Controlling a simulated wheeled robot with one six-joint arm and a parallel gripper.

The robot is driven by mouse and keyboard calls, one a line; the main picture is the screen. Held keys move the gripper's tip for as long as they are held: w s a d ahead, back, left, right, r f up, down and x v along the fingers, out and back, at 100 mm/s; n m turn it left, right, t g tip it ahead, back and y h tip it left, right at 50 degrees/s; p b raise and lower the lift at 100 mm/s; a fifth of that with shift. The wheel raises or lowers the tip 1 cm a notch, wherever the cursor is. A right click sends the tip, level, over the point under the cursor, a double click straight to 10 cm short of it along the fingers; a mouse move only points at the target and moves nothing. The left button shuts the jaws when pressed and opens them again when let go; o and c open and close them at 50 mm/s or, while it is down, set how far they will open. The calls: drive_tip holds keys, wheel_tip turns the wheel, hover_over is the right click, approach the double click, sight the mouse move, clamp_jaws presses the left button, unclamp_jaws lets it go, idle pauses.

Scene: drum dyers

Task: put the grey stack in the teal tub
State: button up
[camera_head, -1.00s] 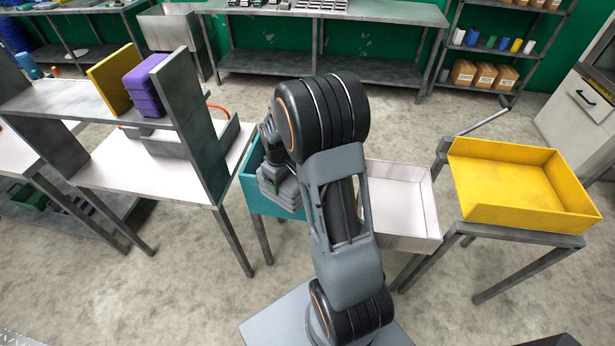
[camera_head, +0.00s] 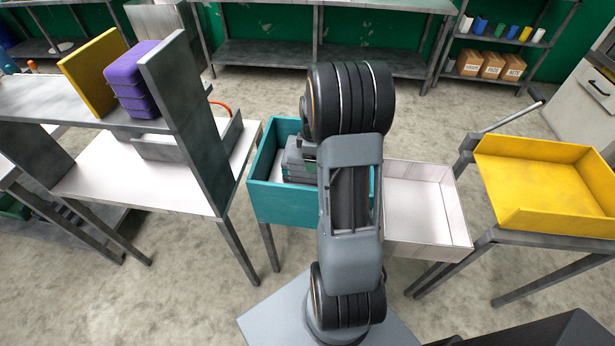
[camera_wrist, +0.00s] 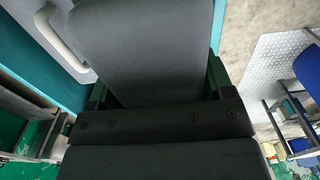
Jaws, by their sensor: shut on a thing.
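The grey stack (camera_head: 297,160) shows in the head view within the outline of the teal tub (camera_head: 283,203), behind its front wall. I cannot tell whether it touches the tub's floor. My arm hides the right part of the stack and tub. My gripper (camera_wrist: 156,88) is shut on the grey stack, which fills the middle of the wrist view (camera_wrist: 145,45), a finger at each side. The tub's teal wall (camera_wrist: 62,85) shows at the left of the wrist view.
A white tray (camera_head: 428,243) stands right of the teal tub, and a yellow tray (camera_head: 545,214) stands further right. A shelf at left holds a purple stack (camera_head: 133,85) and a yellow board (camera_head: 92,72). A tall grey panel (camera_head: 184,120) stands close left of the tub.

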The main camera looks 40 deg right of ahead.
sight(312, 183)
drive_tip(key=f, duration=1)
drive_tip(key=shift+w+d+f+b, duration=0.1)
drive_tip(key=shift+w+b, duration=0.2)
drive_tip(key=shift+b, duration=0.05)
drive_tip(key=shift+f, duration=1.85)
